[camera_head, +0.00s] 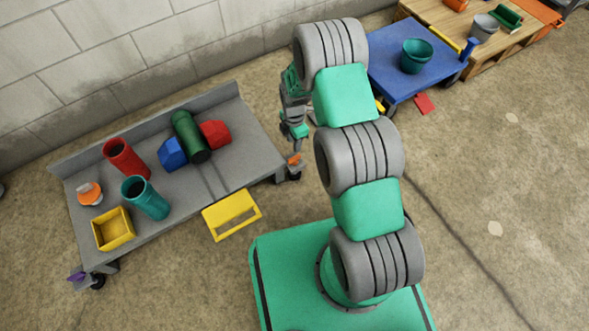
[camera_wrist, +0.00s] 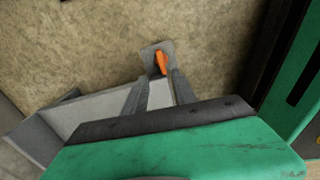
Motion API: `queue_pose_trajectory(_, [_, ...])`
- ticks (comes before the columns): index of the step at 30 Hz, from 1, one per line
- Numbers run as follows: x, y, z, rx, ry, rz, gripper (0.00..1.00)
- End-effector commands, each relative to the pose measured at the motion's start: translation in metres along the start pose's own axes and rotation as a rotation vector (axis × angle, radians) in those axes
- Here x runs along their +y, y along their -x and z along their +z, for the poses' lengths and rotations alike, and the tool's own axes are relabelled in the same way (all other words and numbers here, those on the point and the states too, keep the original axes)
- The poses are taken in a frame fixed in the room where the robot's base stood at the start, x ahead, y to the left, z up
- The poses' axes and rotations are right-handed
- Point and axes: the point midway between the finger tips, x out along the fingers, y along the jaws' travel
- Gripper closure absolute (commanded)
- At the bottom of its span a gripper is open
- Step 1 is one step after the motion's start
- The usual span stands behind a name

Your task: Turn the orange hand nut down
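A small orange piece (camera_head: 294,159), which looks like the hand nut, sits by the caster at the right front corner of the grey cart (camera_head: 235,150). In the wrist view the orange piece (camera_wrist: 161,62) appears as a narrow bar on a small grey square plate (camera_wrist: 150,52). My gripper (camera_head: 297,146) hangs down just above it. In the wrist view my gripper (camera_wrist: 160,80) is open, its two fingers apart, with the orange piece just beyond the gap between the tips. I cannot tell whether the fingers touch it.
The cart holds a red tube (camera_head: 126,158), teal tube (camera_head: 146,198), green cylinder (camera_head: 191,137), orange-topped item (camera_head: 90,193) and yellow bin (camera_head: 113,230). A yellow frame (camera_head: 232,214) is at its front edge. A blue cart (camera_head: 385,62) stands behind right.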

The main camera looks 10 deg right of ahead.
Motion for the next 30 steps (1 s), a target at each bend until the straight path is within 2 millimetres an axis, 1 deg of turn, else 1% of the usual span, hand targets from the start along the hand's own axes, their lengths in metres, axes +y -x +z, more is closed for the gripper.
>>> queue_pose_trajectory(1, [0.0,-0.02,0.0,0.001,0.029,-0.003,0.67])
queue_pose_trajectory(5, [-0.001,-0.036,0.0,0.002,0.054,-0.006,0.67])
queue_pose_trajectory(12, [-0.003,-0.083,0.0,0.003,0.051,-0.009,0.67])
queue_pose_trajectory(15, [-0.003,-0.095,0.0,0.002,0.05,-0.007,0.67])
queue_pose_trajectory(18, [-0.003,-0.1,0.0,0.002,0.05,-0.007,0.67])
queue_pose_trajectory(25, [-0.003,-0.099,0.0,0.002,0.049,-0.007,0.67])
queue_pose_trajectory(30, [-0.003,-0.099,0.0,0.002,0.049,-0.008,0.81])
